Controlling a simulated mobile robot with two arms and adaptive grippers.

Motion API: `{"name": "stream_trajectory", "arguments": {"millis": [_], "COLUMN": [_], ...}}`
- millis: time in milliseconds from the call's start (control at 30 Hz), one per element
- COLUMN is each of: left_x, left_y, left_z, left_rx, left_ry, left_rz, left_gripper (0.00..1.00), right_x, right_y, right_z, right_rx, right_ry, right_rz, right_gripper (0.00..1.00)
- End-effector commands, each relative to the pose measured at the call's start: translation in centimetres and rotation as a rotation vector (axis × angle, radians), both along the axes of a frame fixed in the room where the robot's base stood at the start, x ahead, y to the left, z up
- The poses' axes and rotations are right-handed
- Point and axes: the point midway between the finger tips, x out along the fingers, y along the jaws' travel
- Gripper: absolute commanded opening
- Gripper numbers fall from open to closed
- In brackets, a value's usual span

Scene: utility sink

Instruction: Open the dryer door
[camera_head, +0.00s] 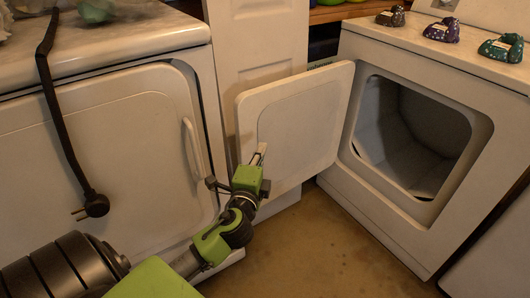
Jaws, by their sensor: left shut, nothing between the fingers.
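The dryer (345,185) stands at the right, a white front-loading machine. Its door (300,125) is swung out to the left of the round-cornered opening, showing its inner panel. The empty drum (405,140) shows inside. My left gripper (260,153) is shut and empty, in front of the door's lower left part in this view. I cannot tell whether its tips touch the door. My right gripper is not in view.
Another white machine (100,160) with a closed door stands at the left, and a black cord with a plug (94,203) hangs over its front. Several patterned items, one of them purple (441,31), lie on the dryer top. Brown floor (320,255) lies clear between the machines.

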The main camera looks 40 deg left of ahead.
Motion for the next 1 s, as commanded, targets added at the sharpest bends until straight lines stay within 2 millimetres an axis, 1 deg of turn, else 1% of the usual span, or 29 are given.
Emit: {"name": "stream_trajectory", "arguments": {"millis": [33, 300, 500, 700, 1000], "left_x": [-1.0, -5.2, -8.0, -9.4, -9.7], "left_y": [0.0, 0.2, 0.4, 0.4, 0.4], "left_z": [-0.2, -0.2, -0.2, -0.1, -0.2], "left_rx": [-0.001, 0.0, -0.001, 0.0, -0.013], "left_ry": [0.005, 0.005, 0.004, 0.002, 0.003], "left_rz": [-0.001, 0.0, 0.001, 0.0, 0.003], "left_gripper": [0.0, 0.0, 0.0, 0.0, 0.0], "right_x": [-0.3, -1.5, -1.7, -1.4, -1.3], "right_y": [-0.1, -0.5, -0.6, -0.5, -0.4], "right_z": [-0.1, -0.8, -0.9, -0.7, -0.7], "right_rx": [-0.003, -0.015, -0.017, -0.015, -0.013], "right_ry": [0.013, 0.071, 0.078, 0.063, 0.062], "right_rz": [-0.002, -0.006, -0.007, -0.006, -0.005], "right_gripper": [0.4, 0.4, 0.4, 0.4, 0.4]}}
